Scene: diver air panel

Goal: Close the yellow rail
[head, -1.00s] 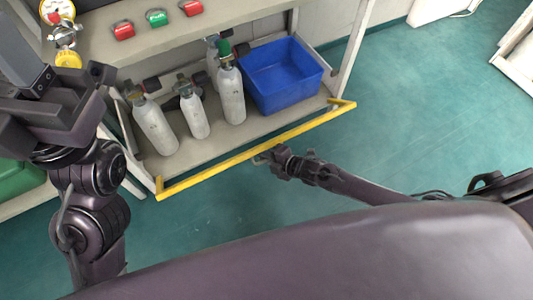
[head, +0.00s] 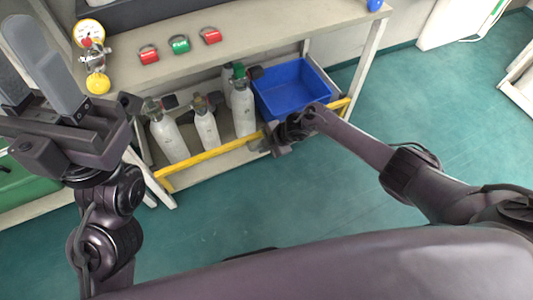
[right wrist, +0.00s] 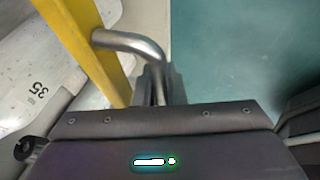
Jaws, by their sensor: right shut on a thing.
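The yellow rail (head: 215,152) runs across the front of the lower shelf, low in front of the gas bottles. A bent silver handle (right wrist: 135,42) sticks out from it in the right wrist view, where the rail (right wrist: 85,40) also shows. My right gripper (head: 288,133) is at the right half of the rail and is shut on the handle; its fingertips (right wrist: 156,85) are partly hidden behind the wrist housing. My left gripper (head: 45,70) points up at the far left, away from the rail; its finger gap is unclear.
Several grey bottles (head: 206,128) and a blue bin (head: 290,88) stand on the lower shelf behind the rail. The bench top (head: 240,42) above holds red and green tags (head: 180,44) and a gauge (head: 90,33). The green floor in front is clear.

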